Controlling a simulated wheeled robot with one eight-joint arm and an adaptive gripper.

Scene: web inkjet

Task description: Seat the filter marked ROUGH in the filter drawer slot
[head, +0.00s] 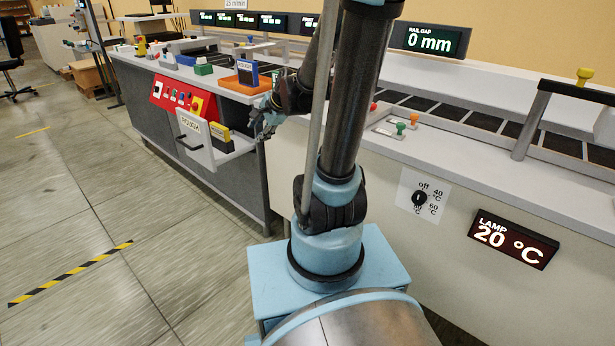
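A blue filter (247,73) with a white label, which seems to read ROUGH, stands upright in an orange tray (232,85) on the counter. The filter drawer (196,150) stands pulled out of the cabinet below. Its pale front has a dark handle and a label that seems to read ROUGH. A yellow piece with a dark label (219,132) shows at the drawer; I cannot tell whether it sits in the slot. My gripper (263,121) hangs right of the drawer, below and right of the blue filter. It is small here, with no held thing visible. The slot's inside is hidden.
A red control panel (183,98) is on the cabinet front above the drawer. Knobs (401,128) stand on the right machine. The floor left of the cabinet is clear.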

